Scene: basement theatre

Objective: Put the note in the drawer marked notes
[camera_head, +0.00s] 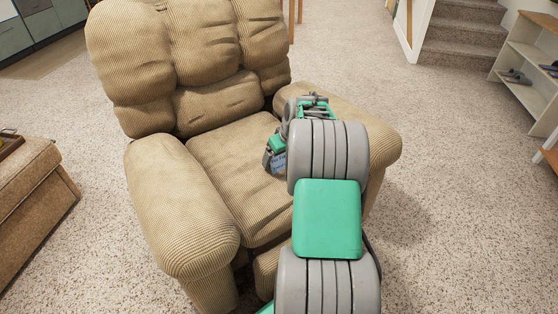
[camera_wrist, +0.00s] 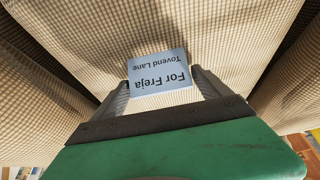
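The note (camera_wrist: 158,72) is a pale blue card with dark print reading "For Freja" and "Tovend Lane", upside down in the wrist view. It spans the gap between the two fingertips of my gripper (camera_wrist: 160,78), with its side edges meeting the fingers. My gripper appears shut on it. My arm hides part of the gripper there. No drawer marked notes can be made out in either view.
The beige corduroy armchair (camera_head: 200,205) surrounds my gripper with its back and armrests. A brown ottoman (camera_head: 30,185) with a tray stands at the left. Shelves (camera_head: 528,65) stand at the right, near carpeted stairs (camera_head: 463,35). Speckled carpet lies open right of the chair.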

